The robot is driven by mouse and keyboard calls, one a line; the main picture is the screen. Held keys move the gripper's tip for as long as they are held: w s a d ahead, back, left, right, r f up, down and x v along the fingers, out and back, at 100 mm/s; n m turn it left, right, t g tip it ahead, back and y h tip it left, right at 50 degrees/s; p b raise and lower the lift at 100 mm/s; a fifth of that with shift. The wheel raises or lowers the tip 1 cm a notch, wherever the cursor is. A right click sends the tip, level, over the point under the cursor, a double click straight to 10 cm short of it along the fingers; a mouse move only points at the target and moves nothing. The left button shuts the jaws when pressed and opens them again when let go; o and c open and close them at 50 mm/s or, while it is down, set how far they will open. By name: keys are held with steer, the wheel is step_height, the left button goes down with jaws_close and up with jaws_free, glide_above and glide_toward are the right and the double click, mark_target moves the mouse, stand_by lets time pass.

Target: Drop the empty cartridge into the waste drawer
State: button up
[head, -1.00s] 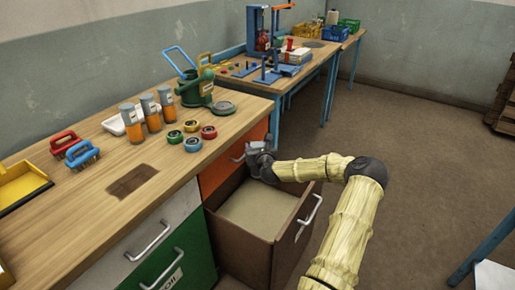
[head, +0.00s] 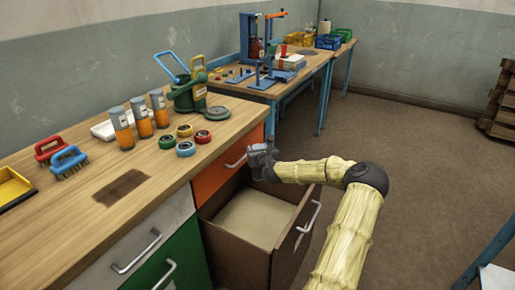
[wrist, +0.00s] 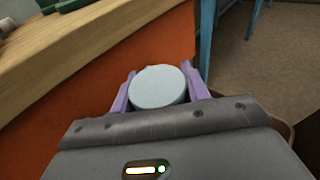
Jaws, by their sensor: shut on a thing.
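My gripper (head: 262,160) is above the back part of the open waste drawer (head: 235,242), close to the orange drawer front (head: 216,178). The brown waste drawer is pulled out, and its pale floor looks bare. In the wrist view, my gripper's purple fingers (wrist: 160,84) are shut on a round, pale blue-grey thing, seen end-on, which I take to be the empty cartridge (wrist: 158,88). Its sides are mostly hidden, and in the head view it is too small to make out.
On the wooden bench (head: 75,235) stand several orange-filled cartridges (head: 142,117), round coloured tins (head: 185,149), brushes (head: 68,160) and a green can (head: 188,97). A blue-legged table (head: 310,82) stands behind. Open floor lies to the right.

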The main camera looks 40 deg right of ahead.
steer(key=shift+f+b, duration=0.75)
steer(key=shift+f, duration=0.85)
steer(key=shift+w, duration=0.1)
steer(key=o, duration=1.3)
steer(key=shift+a, duration=0.1)
steer(key=shift+s, duration=0.5)
steer(key=p+v, duration=0.1)
steer(key=v, duration=1.5)
steer(key=shift+s+a+r+p, duration=0.15)
steer(key=shift+a+r+p, duration=0.1)
steer(key=shift+p, duration=0.1)
